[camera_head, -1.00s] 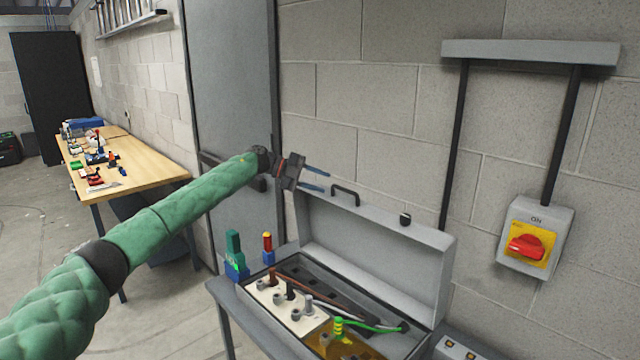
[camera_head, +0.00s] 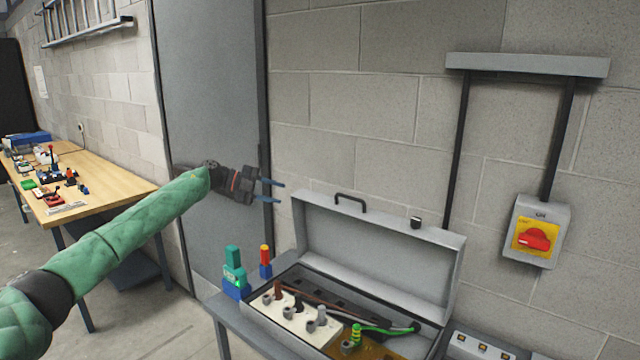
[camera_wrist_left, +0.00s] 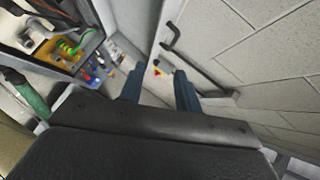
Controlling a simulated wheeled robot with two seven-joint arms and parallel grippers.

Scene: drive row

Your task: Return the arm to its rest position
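My left arm, in a green padded sleeve, reaches in from the left in the head view. Its gripper (camera_head: 272,191) is in front of the grey door, up and to the left of the open case. The two blue fingers are apart with nothing between them. In the left wrist view the fingers (camera_wrist_left: 158,88) also stand apart and empty, with the case at the upper left. My right gripper is in neither view.
An open grey case (camera_head: 375,243) with plugs and cables stands on a bench at the lower right. Blue, green and red pieces (camera_head: 236,275) stand beside it. A red rotary switch (camera_head: 535,239) is on the wall. A wooden table (camera_head: 112,196) with small parts is at left.

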